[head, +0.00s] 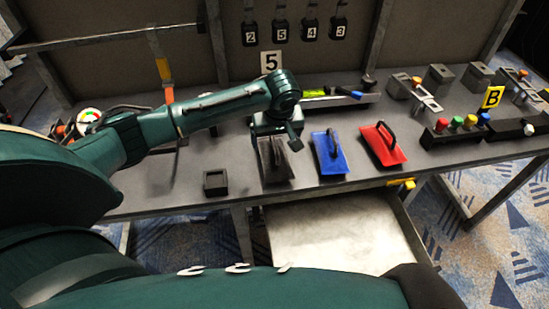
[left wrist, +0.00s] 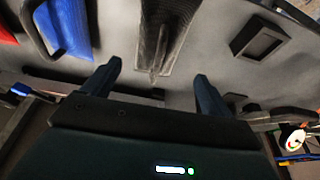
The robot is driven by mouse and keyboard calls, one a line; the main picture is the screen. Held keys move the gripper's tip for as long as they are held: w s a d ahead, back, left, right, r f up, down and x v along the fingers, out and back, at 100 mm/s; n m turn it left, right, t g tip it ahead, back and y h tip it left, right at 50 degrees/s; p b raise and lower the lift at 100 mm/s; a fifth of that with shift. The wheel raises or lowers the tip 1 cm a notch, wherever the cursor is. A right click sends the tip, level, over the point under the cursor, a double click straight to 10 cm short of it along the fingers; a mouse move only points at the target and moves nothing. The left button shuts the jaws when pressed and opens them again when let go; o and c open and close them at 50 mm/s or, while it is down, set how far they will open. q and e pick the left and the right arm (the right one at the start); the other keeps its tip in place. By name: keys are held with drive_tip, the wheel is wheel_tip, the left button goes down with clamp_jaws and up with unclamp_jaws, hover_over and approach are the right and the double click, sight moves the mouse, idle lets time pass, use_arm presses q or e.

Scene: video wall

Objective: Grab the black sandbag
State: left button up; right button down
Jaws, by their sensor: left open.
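The black sandbag (head: 275,165) lies on the grey workbench, to the left of the blue one in the head view. In the left wrist view the black sandbag (left wrist: 162,38) shows at the top centre, with its narrow handle facing the camera. My left gripper (head: 287,136) is above the far part of the black sandbag and hides some of it. In the left wrist view the two fingers of the left gripper (left wrist: 156,82) are apart, with the handle lying between their lines and nothing held. My right gripper is not in view.
A blue sandbag (head: 330,152) and a red sandbag (head: 384,146) lie to the right. A small black square box (head: 216,182) stands to the left. The workbench (head: 330,185) has an open drawer (head: 340,232) below it. Metal blocks and coloured knobs fill the right end.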

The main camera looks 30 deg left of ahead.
use_arm(q)
drive_tip(key=x, duration=0.9)
drive_tip(key=shift+d, duration=0.25)
drive_tip(key=shift+c, duration=0.2)
clamp_jaws()
drive_tip(key=shift+w+r, duration=0.1)
drive_tip(key=shift+r, duration=0.05)
idle(0.4)
